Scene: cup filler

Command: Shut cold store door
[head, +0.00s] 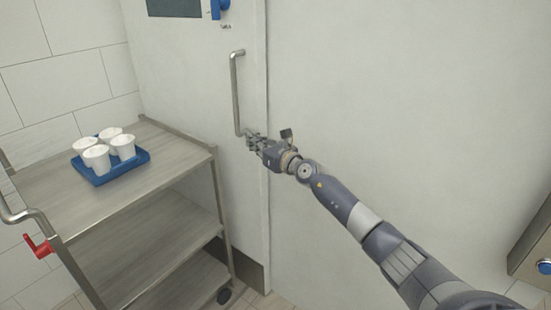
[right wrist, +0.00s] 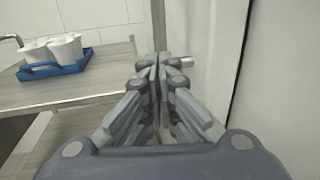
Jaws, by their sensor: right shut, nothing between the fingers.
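The cold store door (head: 195,75) is a pale panel with a dark window at the top, at the upper left in the head view. Its vertical steel handle (head: 237,95) stands near its right edge. A dark line runs beside the door edge in the right wrist view; I cannot tell whether the door is fully shut. My right gripper (head: 252,138) is shut and empty at the lower end of the handle. In the right wrist view its fingertips (right wrist: 158,62) are together beside the handle (right wrist: 158,25); contact is unclear. My left gripper is not in view.
A steel trolley (head: 165,170) stands in front of the door's left part. A blue tray (head: 140,160) with several white cups (head: 97,158) sits on its top shelf. A red lever (head: 38,246) is at the left. The plain wall (head: 400,100) right of the door is clear.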

